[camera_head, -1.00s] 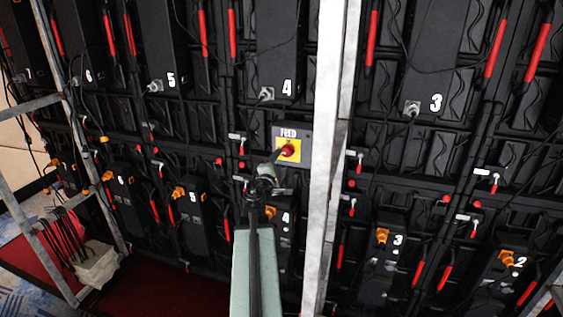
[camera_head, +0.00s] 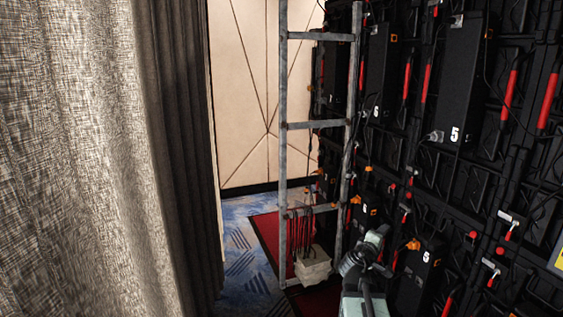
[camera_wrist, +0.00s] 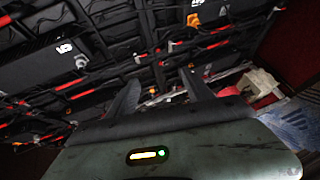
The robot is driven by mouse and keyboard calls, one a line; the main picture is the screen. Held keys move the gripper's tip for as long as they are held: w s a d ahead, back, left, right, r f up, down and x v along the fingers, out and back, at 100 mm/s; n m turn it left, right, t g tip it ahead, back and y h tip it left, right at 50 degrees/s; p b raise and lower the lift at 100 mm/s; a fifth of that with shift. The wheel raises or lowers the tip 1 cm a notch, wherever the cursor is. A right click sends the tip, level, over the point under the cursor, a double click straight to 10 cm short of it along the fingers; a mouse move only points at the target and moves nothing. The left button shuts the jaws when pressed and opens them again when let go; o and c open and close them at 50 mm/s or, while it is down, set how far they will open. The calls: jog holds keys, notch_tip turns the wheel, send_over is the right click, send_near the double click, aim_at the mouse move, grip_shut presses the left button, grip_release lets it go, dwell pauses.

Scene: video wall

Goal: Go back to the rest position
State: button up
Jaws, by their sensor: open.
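My gripper (camera_head: 376,238) shows at the lower middle of the head view, in front of the video wall's back and apart from it. In the wrist view its two fingers (camera_wrist: 158,80) are spread, with nothing between them. The black video wall (camera_head: 462,105) fills the right of the head view, with numbered units such as the one marked 5 (camera_head: 455,134).
A grey metal frame (camera_head: 283,150) stands left of the wall. A white box-like thing (camera_head: 313,268) sits at its foot, with red and black cables hanging above. A heavy curtain (camera_head: 90,150) fills the left. Blue patterned carpet (camera_head: 240,262) and red flooring (camera_head: 267,232) lie between.

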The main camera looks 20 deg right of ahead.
jog(key=a+f+m+g+y, duration=0.15)
jog(key=a+f, duration=0.25)
jog(key=a, duration=0.5)
jog(key=w+a+f+m+g+y, duration=0.1)
jog(key=a+f+y, duration=0.3)
jog(key=a, duration=0.5)
jog(key=a+f+m+g+y, duration=0.15)
jog(key=a+f, duration=0.35)
jog(key=a, duration=0.5)
jog(key=s+a+f+m+g+y, duration=0.2)
jog(key=s+a+f+g+y, duration=0.3)
jog(key=s+a, duration=0.6)
jog(key=shift+s+a+f+y, duration=0.2)
jog(key=shift+a+f+y, duration=0.2)
jog(key=shift+a, duration=0.3)
